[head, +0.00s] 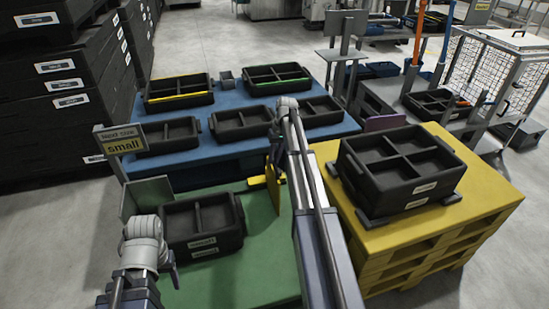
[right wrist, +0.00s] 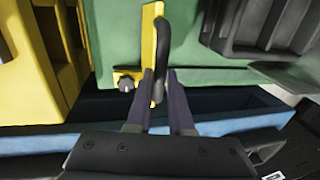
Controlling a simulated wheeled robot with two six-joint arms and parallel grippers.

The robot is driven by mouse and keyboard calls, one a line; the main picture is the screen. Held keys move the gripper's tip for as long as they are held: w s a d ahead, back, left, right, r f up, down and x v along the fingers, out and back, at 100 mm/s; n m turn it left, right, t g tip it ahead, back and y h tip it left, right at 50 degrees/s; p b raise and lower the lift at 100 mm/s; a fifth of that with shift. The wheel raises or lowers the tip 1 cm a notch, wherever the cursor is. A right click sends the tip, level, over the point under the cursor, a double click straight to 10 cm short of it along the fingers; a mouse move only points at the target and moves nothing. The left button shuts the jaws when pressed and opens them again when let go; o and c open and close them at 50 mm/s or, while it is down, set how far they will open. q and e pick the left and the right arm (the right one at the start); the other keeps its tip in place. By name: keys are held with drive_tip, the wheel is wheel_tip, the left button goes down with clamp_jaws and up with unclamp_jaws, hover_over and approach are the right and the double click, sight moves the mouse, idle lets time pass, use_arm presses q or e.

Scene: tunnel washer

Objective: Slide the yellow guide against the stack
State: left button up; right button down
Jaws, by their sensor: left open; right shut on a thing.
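The yellow guide (head: 272,186) is an upright plate on the green table (head: 262,262), to the right of the black divided crate stack (head: 203,243). A strip of green surface shows between guide and stack, so they are apart. In the right wrist view the guide (right wrist: 149,38) has a dark curved handle (right wrist: 163,50) and a black knob. My right gripper (right wrist: 160,90) is shut on that handle. In the head view it is mostly hidden behind my arm. My left gripper (head: 172,272) is open and empty, near the stack's front left corner.
A yellow pallet (head: 470,190) with black crates (head: 400,170) stands close on the right. A blue table (head: 228,95) with several black bins lies behind. A sign reading "small" (head: 122,142) and a grey plate (head: 149,192) stand at the green table's left.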

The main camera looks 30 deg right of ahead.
drive_tip(key=shift+a, duration=0.1)
drive_tip(key=w+a, duration=0.2)
drive_tip(key=a, duration=0.9)
drive_tip(key=w+a, duration=0.3)
drive_tip(key=a, duration=0.8)
drive_tip(key=shift+w, duration=0.15)
drive_tip(key=shift+a, duration=0.1)
drive_tip(key=c, duration=0.8)
unclamp_jaws()
drive_tip(key=shift+r, duration=0.15)
wheel_tip(320, 180, up, 7)
drive_tip(key=d+p, duration=0.1)
drive_tip(key=p, duration=0.6)
drive_tip(key=shift+d+r+p, duration=0.2)
drive_tip(key=shift+d+p, duration=0.1)
drive_tip(key=shift+p, duration=0.05)
